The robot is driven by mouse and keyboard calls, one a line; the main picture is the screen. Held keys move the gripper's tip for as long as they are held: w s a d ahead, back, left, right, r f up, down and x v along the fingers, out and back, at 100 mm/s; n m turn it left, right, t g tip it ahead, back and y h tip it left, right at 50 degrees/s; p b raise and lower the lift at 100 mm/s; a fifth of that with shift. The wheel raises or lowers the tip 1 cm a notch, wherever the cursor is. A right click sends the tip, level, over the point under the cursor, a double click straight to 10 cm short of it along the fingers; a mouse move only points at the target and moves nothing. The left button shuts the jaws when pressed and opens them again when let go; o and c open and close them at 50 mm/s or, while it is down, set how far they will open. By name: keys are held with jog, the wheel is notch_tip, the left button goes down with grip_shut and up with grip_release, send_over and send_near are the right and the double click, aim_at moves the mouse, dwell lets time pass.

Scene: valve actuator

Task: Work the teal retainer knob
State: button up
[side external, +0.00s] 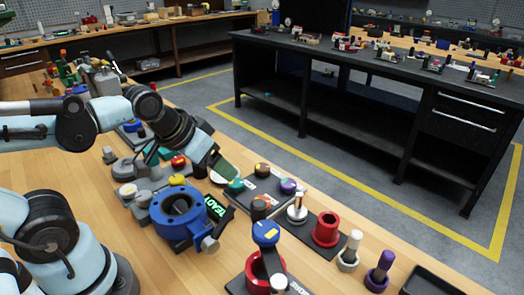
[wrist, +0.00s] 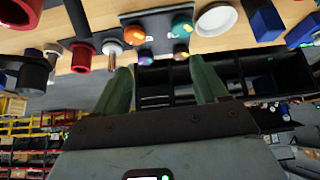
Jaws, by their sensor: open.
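My gripper (side external: 228,171) is close beside the teal knob in the side view. In the wrist view its two green fingers (wrist: 162,82) are spread, with nothing between them. Whether a finger touches the knob cannot be told.
A blue valve body (side external: 180,215) stands left of the plate. A red ring part (side external: 326,228), a white-and-metal knob (side external: 297,208) and a purple-topped post (side external: 380,270) stand to the right. A black tray (side external: 430,283) lies at the front right. A white disc (wrist: 216,19) lies near the teal knob.

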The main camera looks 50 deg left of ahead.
jog(key=w+a+r+n+g, duration=0.2)
jog(key=w+n+g, duration=0.1)
jog(key=w+n, duration=0.1)
jog(key=n+g, duration=0.4)
send_near(236, 182)
notch_tip(236, 182, down, 8)
jog(key=shift+s+f, duration=0.1)
jog(key=shift+f, duration=0.15)
dwell(0.3)
jog(key=shift+c, duration=0.3)
jog(key=c, duration=1)
jog(key=shift+m, duration=3.1)
